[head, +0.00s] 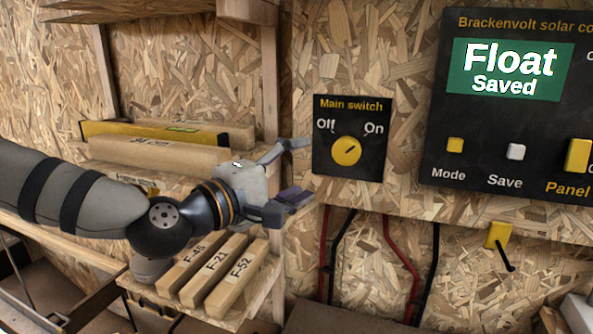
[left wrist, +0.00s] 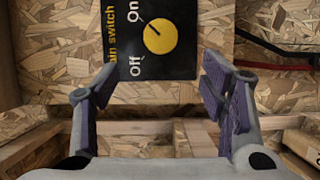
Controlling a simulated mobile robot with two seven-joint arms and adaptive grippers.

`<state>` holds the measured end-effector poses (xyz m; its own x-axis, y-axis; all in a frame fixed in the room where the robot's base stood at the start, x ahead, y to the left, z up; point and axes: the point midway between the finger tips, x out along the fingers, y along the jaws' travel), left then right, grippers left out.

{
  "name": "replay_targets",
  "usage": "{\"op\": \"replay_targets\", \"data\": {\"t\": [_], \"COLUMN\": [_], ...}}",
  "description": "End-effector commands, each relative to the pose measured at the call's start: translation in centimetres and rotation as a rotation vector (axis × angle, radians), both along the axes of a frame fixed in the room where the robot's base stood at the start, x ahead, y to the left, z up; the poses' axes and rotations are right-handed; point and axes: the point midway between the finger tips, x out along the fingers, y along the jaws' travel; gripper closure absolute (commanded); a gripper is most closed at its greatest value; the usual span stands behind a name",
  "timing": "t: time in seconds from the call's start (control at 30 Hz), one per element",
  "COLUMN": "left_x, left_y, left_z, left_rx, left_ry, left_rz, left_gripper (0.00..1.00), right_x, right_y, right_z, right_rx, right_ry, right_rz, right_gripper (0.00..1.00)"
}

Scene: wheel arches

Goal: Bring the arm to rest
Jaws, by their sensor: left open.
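My left gripper (head: 298,170) is at the end of my left arm, which comes in from the left. Its fingers are spread and nothing is between them. It is just left of the black main switch panel (head: 325,165) in the head view. The yellow main switch knob (head: 346,151) has its mark turned toward "On". In the left wrist view the open gripper (left wrist: 155,88) has the panel (left wrist: 180,65) and the yellow knob (left wrist: 160,37) beyond its fingertips, apart from them. My right gripper shows in neither view.
A Brackenvolt controller (head: 437,135) on the right has a green display (head: 505,70) reading "Float Saved". Labelled wooden blocks (head: 215,270) sit below my gripper, and a yellow level (head: 105,130) lies on the shelf behind my arm. Red cables (head: 400,260) run under the switch.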

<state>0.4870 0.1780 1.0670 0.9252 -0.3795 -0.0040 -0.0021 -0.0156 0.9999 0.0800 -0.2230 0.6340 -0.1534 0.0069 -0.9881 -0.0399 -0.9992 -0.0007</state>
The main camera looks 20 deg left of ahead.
Motion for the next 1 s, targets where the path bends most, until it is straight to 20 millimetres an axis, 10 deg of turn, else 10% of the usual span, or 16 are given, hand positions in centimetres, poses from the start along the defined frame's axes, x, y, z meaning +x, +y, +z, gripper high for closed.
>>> {"op": "replay_targets", "data": {"t": [0.47,0.57,0.73,1.0], "left_x": [-0.2,-1.1,-7.1,-25.5], "left_y": [-0.3,-1.7,-3.9,-1.5], "left_z": [-1.1,-6.5,-21.4,-38.8], "left_rx": [0.019,0.120,0.421,0.920], "left_ry": [0.023,0.128,0.419,0.842], "left_rz": [-0.007,-0.045,-0.189,-0.574], "left_gripper": [0.34,0.34,0.34,0.34], "right_x": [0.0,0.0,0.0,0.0], "right_y": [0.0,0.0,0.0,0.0], "right_z": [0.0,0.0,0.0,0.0], "right_rx": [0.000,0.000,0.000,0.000], "right_ry": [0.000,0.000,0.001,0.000], "right_rz": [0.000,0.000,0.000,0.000], "right_gripper": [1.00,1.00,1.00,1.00]}}
